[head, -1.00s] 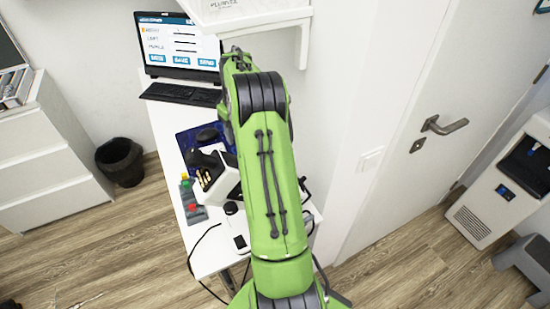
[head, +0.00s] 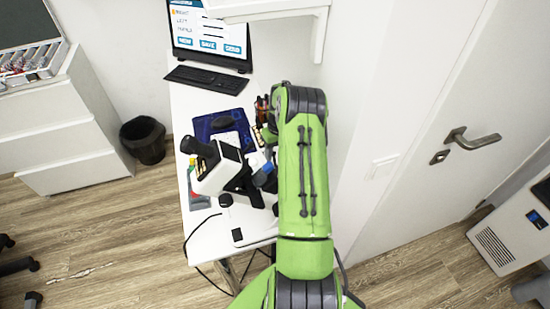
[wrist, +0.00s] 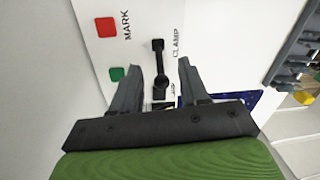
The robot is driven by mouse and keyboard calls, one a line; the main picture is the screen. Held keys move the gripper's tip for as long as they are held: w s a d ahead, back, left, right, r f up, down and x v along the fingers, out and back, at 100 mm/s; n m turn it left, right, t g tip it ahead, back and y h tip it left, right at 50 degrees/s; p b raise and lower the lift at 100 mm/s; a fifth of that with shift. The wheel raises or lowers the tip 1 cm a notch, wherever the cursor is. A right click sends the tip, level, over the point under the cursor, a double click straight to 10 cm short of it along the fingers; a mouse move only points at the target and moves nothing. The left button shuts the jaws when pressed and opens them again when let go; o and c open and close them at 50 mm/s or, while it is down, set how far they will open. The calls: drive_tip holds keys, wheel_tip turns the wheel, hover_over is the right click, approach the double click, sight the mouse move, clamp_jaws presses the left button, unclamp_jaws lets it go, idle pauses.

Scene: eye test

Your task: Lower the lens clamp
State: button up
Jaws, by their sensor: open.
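My gripper (wrist: 160,66) is open, with one finger on each side of the lever in the picture. No contact shows, and I cannot tell how far the fingertips are from it. The lever's lower part is close to the gripper's palm. In the head view, the white and black lens instrument (head: 222,172) stands on the desk, and my green arm hides the gripper there.
A red button (wrist: 105,27) marked MARK and a green button (wrist: 117,73) sit left of the lever. The white desk (head: 200,232) also carries a keyboard (head: 207,79), a monitor (head: 212,32) and a blue mat (head: 205,124). A door (head: 430,100) is at right.

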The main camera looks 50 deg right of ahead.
wheel_tip(320, 180, down, 2)
drive_tip(key=shift+a+f, duration=0.1)
drive_tip(key=shift+f, duration=0.1)
clamp_jaws()
drive_tip(key=shift+s+a+r+t+h+b, duration=0.1)
drive_tip(key=shift+s+a+t+h+b, duration=0.15)
drive_tip(key=shift+t+b, duration=0.45)
drive_tip(key=shift+d, duration=0.1)
